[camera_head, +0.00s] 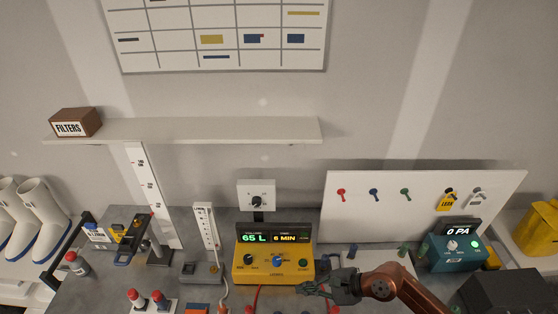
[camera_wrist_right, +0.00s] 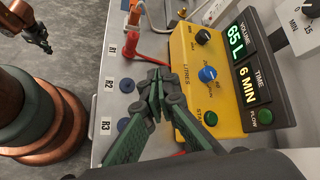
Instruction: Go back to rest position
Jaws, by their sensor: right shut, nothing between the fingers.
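My right gripper (camera_head: 312,290) is in front of the yellow pump box (camera_head: 273,268), at its lower right, with its arm coming in from the right. In the right wrist view its dark green fingers (camera_wrist_right: 155,78) are closed together and hold nothing. They are beside the box's front edge, over the strip marked R1, R2, R3; I cannot tell whether they touch anything. The box's displays read 65 L and 6 MIN. What looks like my left gripper (camera_wrist_right: 46,46) shows small at the top left of the wrist view; its jaws are unclear.
A flow tube stand (camera_head: 205,226) is left of the box, and red-capped bottles (camera_head: 158,300) are at the front left. A teal gauge box (camera_head: 457,252) reading 0 PA is at the right, near a black case (camera_head: 497,292). A red hose runs close to the right gripper.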

